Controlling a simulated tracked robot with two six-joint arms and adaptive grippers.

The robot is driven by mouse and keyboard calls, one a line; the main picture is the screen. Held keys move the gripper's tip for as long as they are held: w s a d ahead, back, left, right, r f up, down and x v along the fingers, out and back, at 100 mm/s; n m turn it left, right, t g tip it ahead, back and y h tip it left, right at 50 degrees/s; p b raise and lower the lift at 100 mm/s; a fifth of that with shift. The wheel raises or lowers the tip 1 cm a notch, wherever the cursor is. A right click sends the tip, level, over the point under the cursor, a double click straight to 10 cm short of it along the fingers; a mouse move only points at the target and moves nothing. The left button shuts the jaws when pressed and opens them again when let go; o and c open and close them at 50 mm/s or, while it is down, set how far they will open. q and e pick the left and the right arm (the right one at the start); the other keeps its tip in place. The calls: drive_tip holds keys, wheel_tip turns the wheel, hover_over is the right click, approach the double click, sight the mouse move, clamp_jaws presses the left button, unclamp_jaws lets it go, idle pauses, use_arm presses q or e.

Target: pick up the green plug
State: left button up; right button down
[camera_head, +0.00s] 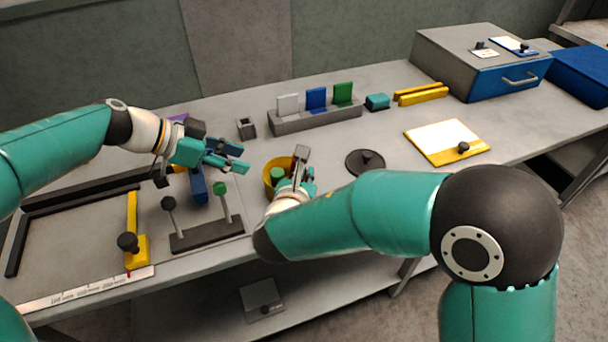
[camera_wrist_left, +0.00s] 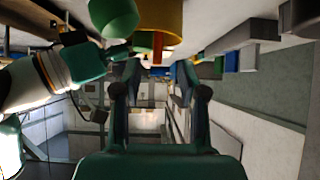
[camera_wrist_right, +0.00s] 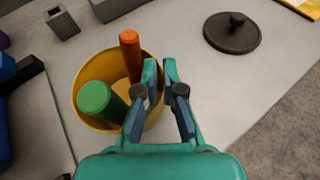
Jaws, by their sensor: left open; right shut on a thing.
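The green plug (camera_wrist_right: 100,101) stands inside a yellow cup (camera_wrist_right: 83,122) beside an orange plug (camera_wrist_right: 130,52). In the head view the green plug (camera_head: 277,174) shows in the cup (camera_head: 268,176). My right gripper (camera_wrist_right: 160,68) is shut on the cup's rim, to the right of the green plug and apart from it. In the head view my right gripper (camera_head: 302,168) partly hides the cup. My left gripper (camera_head: 242,164) is open and empty, left of the cup. The left wrist view shows the cup (camera_wrist_left: 160,22) past its open fingers (camera_wrist_left: 158,75).
A lever base with a green knob (camera_head: 219,188) and a dark knob (camera_head: 168,203) stands below my left gripper. A blue part (camera_head: 199,188) lies beside it. A black disc (camera_head: 366,160) lies right of the cup. A grey rack (camera_head: 318,118) stands behind.

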use_arm(q)
drive_tip(key=shift+c, duration=0.5)
drive_tip(key=n+y, duration=0.8)
drive_tip(key=n, duration=0.1)
approach(277, 172)
drive_tip(key=shift+t, duration=0.5)
drive_tip(key=x, duration=0.9)
drive_tip(key=shift+s+f, duration=0.1)
drive_tip(key=shift+s, duration=0.35)
clamp_jaws()
